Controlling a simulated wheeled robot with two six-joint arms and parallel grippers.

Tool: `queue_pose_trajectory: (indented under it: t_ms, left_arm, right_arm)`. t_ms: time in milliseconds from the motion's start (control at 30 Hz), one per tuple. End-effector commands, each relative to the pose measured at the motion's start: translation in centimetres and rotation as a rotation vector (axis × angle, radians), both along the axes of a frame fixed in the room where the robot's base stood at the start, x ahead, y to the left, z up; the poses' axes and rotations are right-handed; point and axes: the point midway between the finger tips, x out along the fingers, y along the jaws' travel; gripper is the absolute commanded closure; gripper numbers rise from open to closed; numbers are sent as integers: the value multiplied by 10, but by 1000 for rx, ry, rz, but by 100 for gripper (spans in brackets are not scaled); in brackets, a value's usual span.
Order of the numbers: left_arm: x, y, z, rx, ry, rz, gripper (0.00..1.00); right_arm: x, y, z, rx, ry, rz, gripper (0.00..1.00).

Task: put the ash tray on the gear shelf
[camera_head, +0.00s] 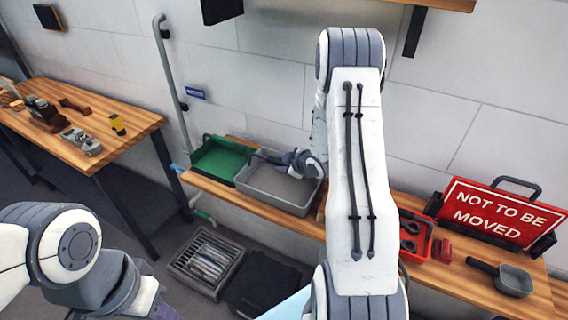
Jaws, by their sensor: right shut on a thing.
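A grey open tray (278,198), which I take to be the ash tray, is at the long wooden wall shelf (305,224), beside a green tray. I cannot tell whether it rests on the wood or is slightly above it. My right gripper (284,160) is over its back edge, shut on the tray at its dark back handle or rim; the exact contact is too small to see. My right arm hides the shelf's middle. My left arm is at the lower left, and its gripper is outside the picture. I cannot tell which shelf is the gear shelf.
A green tray (216,160) adjoins on the left. A red caddy (415,238), red sign (500,214) and grey scoop (513,280) stand on the right. A wooden table (130,122) holds several small items. A slatted grey crate (206,262) is on the floor.

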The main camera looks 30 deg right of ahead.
Motion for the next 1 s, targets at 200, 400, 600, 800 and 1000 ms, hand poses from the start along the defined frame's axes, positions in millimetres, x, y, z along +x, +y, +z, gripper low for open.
queue_pose_trajectory:
  t_ms: [200,400,600,800,1000]
  left_arm:
    - [0,0,0,0,0,0,60]
    - [0,0,0,0,0,0,60]
    - [0,0,0,0,0,0,60]
    - [0,0,-3,0,0,0,60]
    - [0,0,-10,0,0,0,60]
  right_arm:
    - [0,-1,-2,-2,-4,-1,100]
    - [-1,-1,-3,-1,1,-2,36]
    - [-1,-2,-3,-1,0,-3,36]
    - [-12,-3,6,-1,-1,-5,36]
    - [-45,-4,31,-3,-3,-5,36]
